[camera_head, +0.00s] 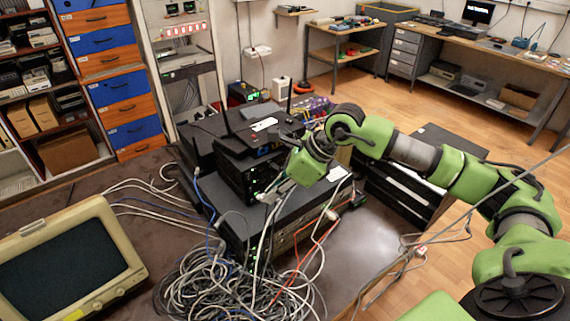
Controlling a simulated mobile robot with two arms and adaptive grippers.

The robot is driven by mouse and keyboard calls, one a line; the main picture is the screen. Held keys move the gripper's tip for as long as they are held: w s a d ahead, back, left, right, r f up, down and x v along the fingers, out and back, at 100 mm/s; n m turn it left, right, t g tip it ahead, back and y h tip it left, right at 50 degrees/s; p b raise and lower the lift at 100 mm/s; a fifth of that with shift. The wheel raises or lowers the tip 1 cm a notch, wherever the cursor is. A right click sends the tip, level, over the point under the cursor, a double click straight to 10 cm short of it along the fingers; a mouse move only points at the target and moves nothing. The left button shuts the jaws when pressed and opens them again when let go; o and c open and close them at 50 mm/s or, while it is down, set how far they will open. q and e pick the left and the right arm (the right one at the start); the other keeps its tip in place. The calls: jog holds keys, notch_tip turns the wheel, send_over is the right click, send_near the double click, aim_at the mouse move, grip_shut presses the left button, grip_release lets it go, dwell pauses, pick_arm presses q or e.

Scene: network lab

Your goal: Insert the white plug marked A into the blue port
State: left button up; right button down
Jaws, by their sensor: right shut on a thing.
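My right gripper (270,196) reaches in from the right, its green wrist above the front of the stacked network devices. It is shut on a small white plug at the end of a pale cable (262,235) that hangs toward the tangle below. The plug is mostly hidden by the jaws, and a mark A cannot be read. A black router (232,140) with antennas sits on top of the stack. Small blue and yellow spots show on its front edge, but I cannot tell which is the blue port. My left gripper is not in view.
A heap of grey cables (225,290) lies before the stack, with orange and white cables hanging over the lower black device (262,238). An old beige monitor (128,240) stands at left. The table's right part (365,250) is fairly clear.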

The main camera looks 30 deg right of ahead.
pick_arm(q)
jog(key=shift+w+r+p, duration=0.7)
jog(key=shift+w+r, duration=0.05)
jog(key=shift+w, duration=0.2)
pick_arm(e)
jog(key=shift+w+d+r+m+t+h, duration=0.35)
jog(key=shift+w+d+r+m+h, duration=0.4)
jog(key=shift+w+m, duration=0.75)
jog(key=shift+w+d+r+m+t+h, duration=0.35)
jog(key=shift+w+d+m+h, duration=0.25)
jog(key=shift+w+d+m, duration=0.85)
jog(key=shift+w+d+r+m+t+h, duration=0.55)
jog(key=shift+w+m, duration=0.5)
jog(key=shift+w, duration=0.9)
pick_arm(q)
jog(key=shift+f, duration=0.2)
pick_arm(e)
jog(key=shift+a+f, duration=0.1)
jog(key=shift+a, duration=0.05)
pick_arm(q)
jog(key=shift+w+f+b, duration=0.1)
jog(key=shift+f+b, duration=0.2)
jog(key=shift+b, duration=0.15)
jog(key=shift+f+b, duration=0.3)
pick_arm(e)
jog(key=shift+w+a, duration=0.1)
jog(key=shift+w, duration=0.7)
jog(key=c, duration=2)
grip_release()
